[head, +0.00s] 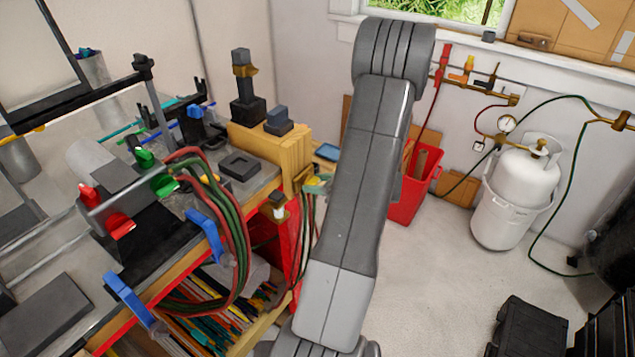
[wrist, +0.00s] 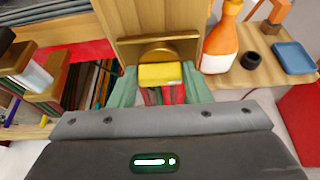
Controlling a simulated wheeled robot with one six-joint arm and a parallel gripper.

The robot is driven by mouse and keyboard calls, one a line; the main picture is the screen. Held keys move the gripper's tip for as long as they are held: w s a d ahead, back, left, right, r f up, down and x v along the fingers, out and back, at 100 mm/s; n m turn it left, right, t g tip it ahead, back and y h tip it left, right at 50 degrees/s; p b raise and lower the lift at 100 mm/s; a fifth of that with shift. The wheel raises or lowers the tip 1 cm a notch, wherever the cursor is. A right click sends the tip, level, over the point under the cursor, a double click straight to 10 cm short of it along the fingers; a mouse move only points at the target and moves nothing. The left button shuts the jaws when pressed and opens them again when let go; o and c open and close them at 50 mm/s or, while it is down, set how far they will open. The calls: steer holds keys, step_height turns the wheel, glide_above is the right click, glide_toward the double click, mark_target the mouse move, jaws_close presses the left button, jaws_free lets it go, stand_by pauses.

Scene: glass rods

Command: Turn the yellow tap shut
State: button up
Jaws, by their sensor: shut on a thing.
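The yellow tap (wrist: 160,74) sits in front of a round brass fitting (wrist: 158,52) on a wooden panel, in the middle of the wrist view. My gripper (wrist: 160,88) has its two pale green fingers on either side of the tap, shut on it. Red and pale strips, perhaps hoses, show below the tap between the fingers. In the head view my gripper (head: 317,185) is at the right end of the wooden bench, beside a brass fitting (head: 302,179). My arm hides part of this area.
An orange and white bottle (wrist: 222,40), a black cup (wrist: 250,60) and a blue tray (wrist: 295,57) stand on a shelf right of the tap. Red and green hoses (head: 240,220) loop off the bench. A red bin (head: 410,200) and white gas cylinder (head: 527,172) stand farther right.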

steer(key=o, duration=0.9)
steer(key=b+v, duration=0.2)
steer(key=v, duration=1.1)
steer(key=shift+s+d+b, duration=0.25)
steer(key=shift+d+b, duration=0.05)
steer(key=shift+d, duration=0.05)
steer(key=p+x, duration=0.2)
steer(key=x, duration=1.2)
steer(key=shift+r, duration=0.15)
